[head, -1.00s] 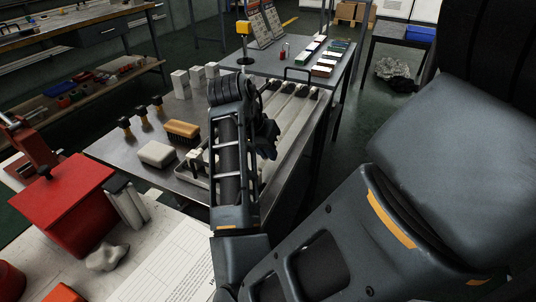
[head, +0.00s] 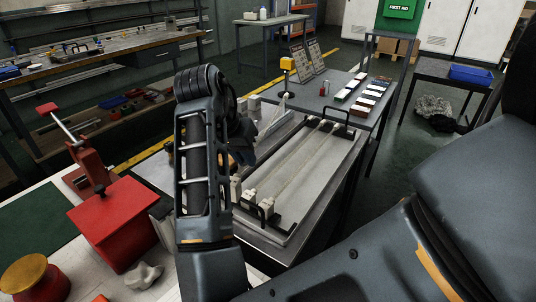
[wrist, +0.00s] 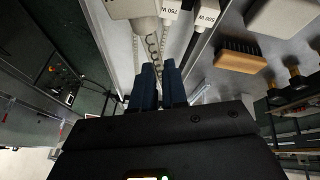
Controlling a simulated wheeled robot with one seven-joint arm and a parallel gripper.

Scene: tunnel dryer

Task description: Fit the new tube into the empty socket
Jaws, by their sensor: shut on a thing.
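My gripper (wrist: 159,88) shows in the wrist view with its two dark blue fingers close together, shut on the new tube (wrist: 152,44). The tube looks clear, with a coiled wire inside. In the head view my arm hides most of the gripper, and how the tube sits in it is hard to tell. A long shallow tray (head: 329,183) lies to the right of the gripper, with pale tubes (head: 300,165) running along it. Pale end blocks (head: 249,196) sit at its near end and dark ones at its far end. I cannot tell which socket is empty.
White blocks labelled 750 W (wrist: 169,14) and 500 W (wrist: 207,14) and a wooden brush (wrist: 240,58) are close by in the wrist view. A red press (head: 112,222) stands at the left. A yellow-topped post (head: 287,64) and sample strips (head: 362,90) are behind the tray.

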